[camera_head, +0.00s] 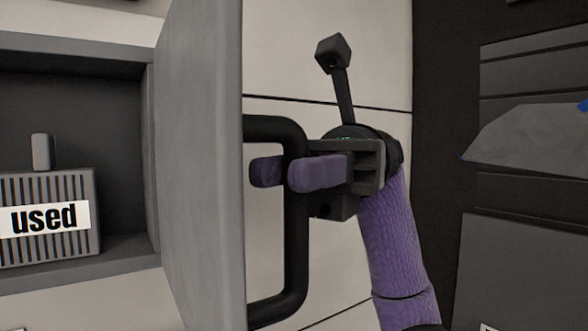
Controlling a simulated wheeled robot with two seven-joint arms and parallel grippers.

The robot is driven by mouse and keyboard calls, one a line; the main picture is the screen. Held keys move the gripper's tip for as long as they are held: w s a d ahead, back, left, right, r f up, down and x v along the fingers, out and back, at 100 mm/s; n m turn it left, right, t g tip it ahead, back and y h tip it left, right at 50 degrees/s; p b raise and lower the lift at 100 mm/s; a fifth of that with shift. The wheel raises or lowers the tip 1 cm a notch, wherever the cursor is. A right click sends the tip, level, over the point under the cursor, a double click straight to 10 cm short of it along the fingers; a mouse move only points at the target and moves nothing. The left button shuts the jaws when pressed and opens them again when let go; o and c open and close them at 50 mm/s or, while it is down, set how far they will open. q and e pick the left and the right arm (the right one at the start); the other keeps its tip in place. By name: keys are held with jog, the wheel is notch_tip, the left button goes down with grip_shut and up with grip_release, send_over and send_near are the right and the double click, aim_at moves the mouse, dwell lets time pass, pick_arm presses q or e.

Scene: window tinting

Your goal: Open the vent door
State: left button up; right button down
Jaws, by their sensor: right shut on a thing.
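The vent door (200,180) is a grey panel standing swung out from a recess, seen nearly edge-on. A black bar handle (296,262) is fixed to its right face. My right gripper (285,172) comes in from the right on a purple arm, and its purple fingers are shut on the upright bar of the handle. One finger is in front of the bar and the other is behind it. My left gripper is not in view.
The open recess (75,56) at left holds a grey slatted box (85,230) labelled "used". Pale wall panels (300,52) lie behind my right gripper. Dark and grey surfaces (530,150) fill the right side.

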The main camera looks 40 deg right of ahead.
jog(key=c, duration=0.6)
grip_release()
jog(key=v, duration=1)
jog(key=shift+p, duration=0.4)
